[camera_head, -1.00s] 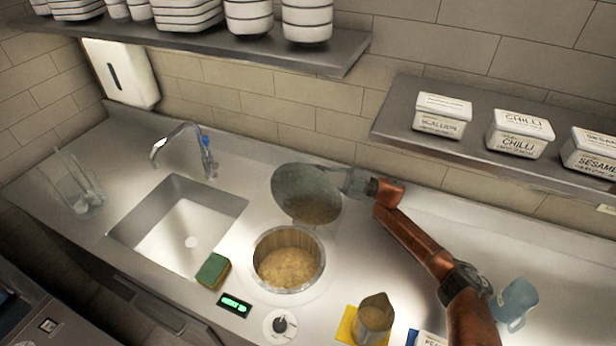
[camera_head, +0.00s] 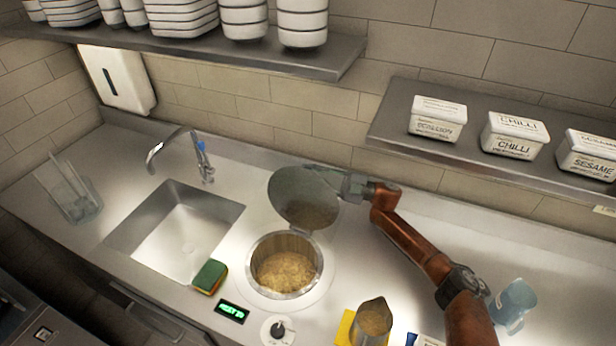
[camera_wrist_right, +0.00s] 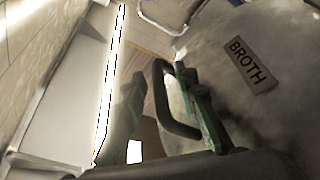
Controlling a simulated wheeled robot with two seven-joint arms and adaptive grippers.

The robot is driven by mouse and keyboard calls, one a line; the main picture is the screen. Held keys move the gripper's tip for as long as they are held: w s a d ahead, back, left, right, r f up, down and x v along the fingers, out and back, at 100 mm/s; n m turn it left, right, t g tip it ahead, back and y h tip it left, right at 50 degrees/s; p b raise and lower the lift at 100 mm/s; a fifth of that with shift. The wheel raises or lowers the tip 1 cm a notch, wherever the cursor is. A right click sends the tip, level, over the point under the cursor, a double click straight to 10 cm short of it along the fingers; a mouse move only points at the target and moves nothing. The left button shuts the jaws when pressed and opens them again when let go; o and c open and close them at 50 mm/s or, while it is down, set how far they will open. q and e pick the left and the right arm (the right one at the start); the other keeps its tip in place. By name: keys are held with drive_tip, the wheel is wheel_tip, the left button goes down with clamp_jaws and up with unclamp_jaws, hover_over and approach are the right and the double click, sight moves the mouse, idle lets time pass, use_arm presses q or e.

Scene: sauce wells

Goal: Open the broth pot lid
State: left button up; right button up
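The broth pot (camera_head: 262,284) is sunk into the counter, with its mouth uncovered and pale tan contents inside. Its round grey lid (camera_head: 296,190) stands raised and tilted at the pot's back edge. The lid fills the right of the right wrist view with its BROTH label (camera_wrist_right: 249,65). A dark loop handle (camera_wrist_right: 163,95) shows beside it. My right gripper (camera_head: 330,181) is at the lid's upper right edge, partly across it. Dark finger parts show around the handle in the wrist view, but whether they grip it is unclear. My left gripper is not in view.
A sink (camera_head: 178,235) with a tap is left of the pot. A sponge (camera_head: 210,277), a green display (camera_head: 232,311) and a knob (camera_head: 278,330) lie in front. A metal jug (camera_head: 372,322) and blue cup (camera_head: 512,304) stand right. Shelves (camera_head: 345,62) overhang the back.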

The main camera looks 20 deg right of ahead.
drive_tip(key=v, duration=0.7)
drive_tip(key=shift+d, duration=0.25)
drive_tip(key=shift+s, duration=0.1)
